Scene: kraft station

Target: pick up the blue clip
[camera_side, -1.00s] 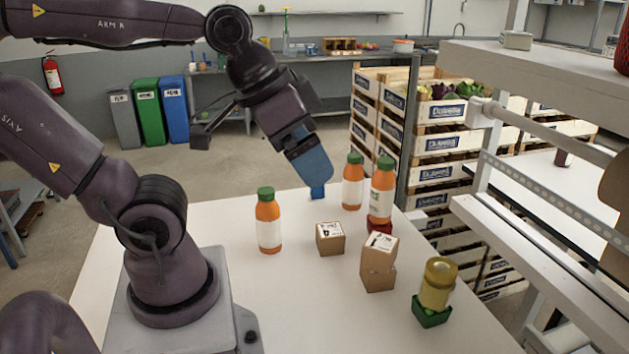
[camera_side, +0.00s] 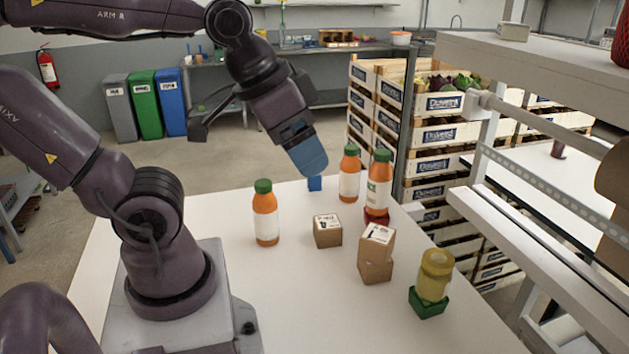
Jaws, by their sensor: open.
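A small blue thing (camera_side: 315,184), probably the blue clip, sits at the far side of the white table. My gripper (camera_side: 314,174) has blue fingers that point down and to the right, just above the small blue thing. The gripper is open. From this angle, the gap between the fingers is hard to see, and I cannot tell whether they touch the blue thing.
Two orange bottles (camera_side: 349,173) and (camera_side: 379,180) stand to the right, the second on a red piece. Another bottle (camera_side: 265,212) stands nearer. Cardboard boxes (camera_side: 327,231) and (camera_side: 376,252) and a yellow jar on a green base (camera_side: 430,302) are in front. The table's front is clear.

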